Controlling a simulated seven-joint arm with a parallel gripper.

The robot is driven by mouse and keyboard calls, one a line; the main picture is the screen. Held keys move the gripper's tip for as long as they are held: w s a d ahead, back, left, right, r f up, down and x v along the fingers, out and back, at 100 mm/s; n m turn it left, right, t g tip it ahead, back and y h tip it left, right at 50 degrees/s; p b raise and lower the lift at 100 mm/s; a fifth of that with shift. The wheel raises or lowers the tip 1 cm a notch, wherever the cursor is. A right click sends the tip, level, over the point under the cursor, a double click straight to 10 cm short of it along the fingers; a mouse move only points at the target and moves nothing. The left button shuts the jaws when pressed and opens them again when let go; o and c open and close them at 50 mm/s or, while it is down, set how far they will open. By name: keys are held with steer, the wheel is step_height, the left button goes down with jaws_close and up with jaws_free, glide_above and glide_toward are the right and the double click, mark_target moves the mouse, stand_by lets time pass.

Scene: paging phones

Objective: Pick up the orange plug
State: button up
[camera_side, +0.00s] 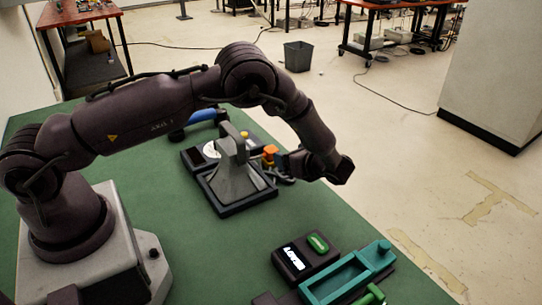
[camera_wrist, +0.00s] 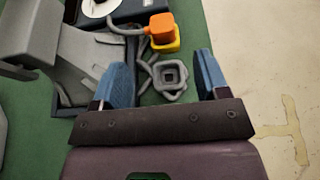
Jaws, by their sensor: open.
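The orange plug (camera_wrist: 160,24) sits upright in a yellow socket (camera_wrist: 166,45) at the top middle of the wrist view, with a grey cable leading to it from the left. In the side view the orange plug (camera_side: 270,149) shows just right of a grey stand (camera_side: 234,172). My gripper (camera_wrist: 161,60) is open and empty, its two blue fingers spread apart. The plug lies ahead of the gap between the fingertips, not between them. In the side view my gripper (camera_side: 283,162) is close to the plug, low on its right side; its fingers are hard to make out.
Coiled grey cable (camera_wrist: 170,80) lies between my fingers. The stand's dark base (camera_side: 245,202) lies close on the left. A dark box with a green button (camera_side: 318,243) and a teal tray (camera_side: 335,282) stand at the front right. The green table's (camera_side: 200,265) right edge is near.

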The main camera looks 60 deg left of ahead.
mark_target(270, 148)
steer(key=x, duration=1.1)
steer(key=shift+w, duration=0.1)
steer(key=shift+r, duration=0.1)
steer(key=shift+c, duration=0.2)
steer(key=c, duration=1)
